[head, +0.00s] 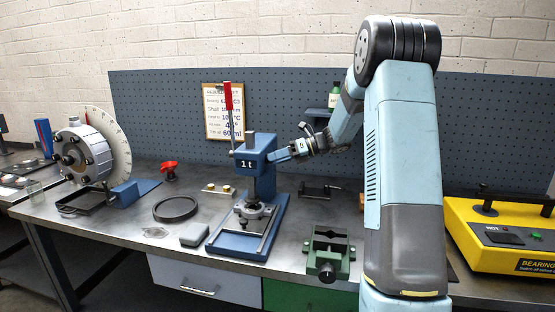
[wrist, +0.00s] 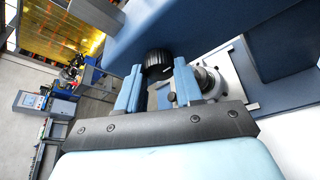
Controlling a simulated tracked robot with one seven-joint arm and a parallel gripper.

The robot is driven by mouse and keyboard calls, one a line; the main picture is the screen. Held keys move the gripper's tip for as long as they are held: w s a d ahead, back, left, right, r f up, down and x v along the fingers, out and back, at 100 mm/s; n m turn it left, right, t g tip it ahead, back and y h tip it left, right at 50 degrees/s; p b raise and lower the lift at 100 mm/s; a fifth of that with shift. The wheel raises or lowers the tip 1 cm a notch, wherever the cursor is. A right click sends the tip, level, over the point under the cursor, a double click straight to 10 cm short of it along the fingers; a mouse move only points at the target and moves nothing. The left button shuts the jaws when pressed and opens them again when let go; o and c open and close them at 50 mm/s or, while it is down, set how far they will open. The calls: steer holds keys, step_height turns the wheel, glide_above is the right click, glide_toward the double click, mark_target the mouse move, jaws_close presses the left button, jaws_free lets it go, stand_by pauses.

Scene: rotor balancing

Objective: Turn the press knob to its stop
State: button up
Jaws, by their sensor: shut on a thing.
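The blue press (head: 254,172) marked "1t" stands on the bench with its red-handled lever (head: 228,97) pointing up. My gripper (head: 272,157) reaches in from the right against the side of the press head. In the wrist view the black ribbed press knob (wrist: 157,59) sits between the two blue fingers of my gripper (wrist: 158,74), which are shut on it. In the head view the knob is hidden behind the fingers. I cannot tell how far the knob is turned. Below the press head, a round grey piece (head: 256,209) sits over the press base (head: 236,242).
A green vise (head: 328,252) stands right of the press. A yellow bearing heater (head: 505,238) is at the far right. A black ring (head: 175,209), grey block (head: 195,235) and red knob-like part (head: 169,170) lie to the left. A pegboard (head: 180,110) stands behind.

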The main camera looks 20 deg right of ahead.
steer(key=shift+w+r, duration=0.1)
steer(key=shift+w, duration=0.05)
stand_by(0.3)
steer(key=o, duration=1)
steer(key=shift+o, duration=0.2)
steer(key=v, duration=1.3)
steer(key=shift+d, duration=0.4)
steer(key=shift+a, duration=0.1)
steer(key=s+a+r+n+g+h, duration=0.35)
steer(key=s+a+n+h, duration=0.35)
steer(key=s+a+n, duration=0.85)
steer(key=s+f+n+t+h, duration=0.1)
steer(key=s+n+t+h, duration=0.4)
steer(key=s+n, duration=0.8)
steer(key=s+h, duration=0.1)
steer(key=s, duration=0.7)
steer(key=shift+s+d+f+h, duration=0.3)
steer(key=shift+s+d+f, duration=0.05)
steer(key=shift+s, duration=0.05)
